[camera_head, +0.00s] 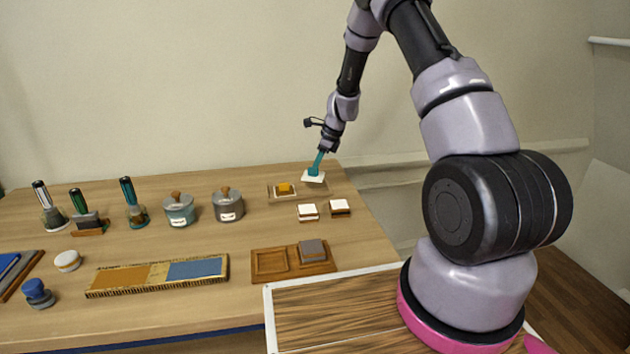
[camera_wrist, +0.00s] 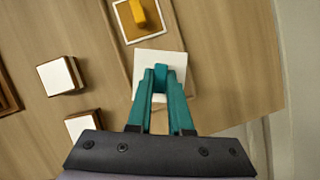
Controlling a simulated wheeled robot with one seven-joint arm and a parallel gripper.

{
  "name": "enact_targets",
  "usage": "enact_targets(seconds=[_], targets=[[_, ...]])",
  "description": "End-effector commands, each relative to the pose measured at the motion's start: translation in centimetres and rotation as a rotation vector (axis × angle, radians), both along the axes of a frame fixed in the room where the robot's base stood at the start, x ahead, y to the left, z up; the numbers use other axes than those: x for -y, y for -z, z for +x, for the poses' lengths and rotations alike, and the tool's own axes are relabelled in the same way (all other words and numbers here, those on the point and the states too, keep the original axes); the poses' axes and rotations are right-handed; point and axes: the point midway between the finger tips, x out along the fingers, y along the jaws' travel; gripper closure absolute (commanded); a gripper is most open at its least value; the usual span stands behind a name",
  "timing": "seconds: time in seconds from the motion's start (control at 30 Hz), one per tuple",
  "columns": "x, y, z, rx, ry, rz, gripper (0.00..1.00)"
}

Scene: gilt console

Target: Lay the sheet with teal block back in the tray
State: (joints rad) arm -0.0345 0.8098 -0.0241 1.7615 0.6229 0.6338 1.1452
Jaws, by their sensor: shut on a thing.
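A white sheet (camera_head: 314,178) with a small teal block is held in my gripper (camera_head: 317,167). In the wrist view, the teal fingers (camera_wrist: 161,82) are closed on the teal block (camera_wrist: 161,74), with the white sheet (camera_wrist: 145,62) spread beneath it. The fingers hide part of the sheet. A shallow wooden tray (camera_head: 273,199) lies at the table's right rear. A sheet with an orange block (camera_head: 285,189) lies in its left part and also shows in the wrist view (camera_wrist: 139,16). The held sheet is over the tray's right part; I cannot tell whether it touches.
Two white-topped blocks (camera_head: 308,211) (camera_head: 340,207) stand in front of the tray. Lidded pots (camera_head: 228,205) (camera_head: 180,211) are to the left. A partitioned wooden tray (camera_head: 271,265) with a grey block (camera_head: 312,250) lies nearer. The table's right edge is close.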

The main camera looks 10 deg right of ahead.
Motion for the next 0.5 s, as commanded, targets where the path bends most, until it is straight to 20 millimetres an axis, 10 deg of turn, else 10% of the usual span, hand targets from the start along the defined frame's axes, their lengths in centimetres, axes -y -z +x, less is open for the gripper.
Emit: enact_targets(seconds=[0.5], targets=[[0.0,4.5,0.0,0.002,-0.001,0.000,1.00]])
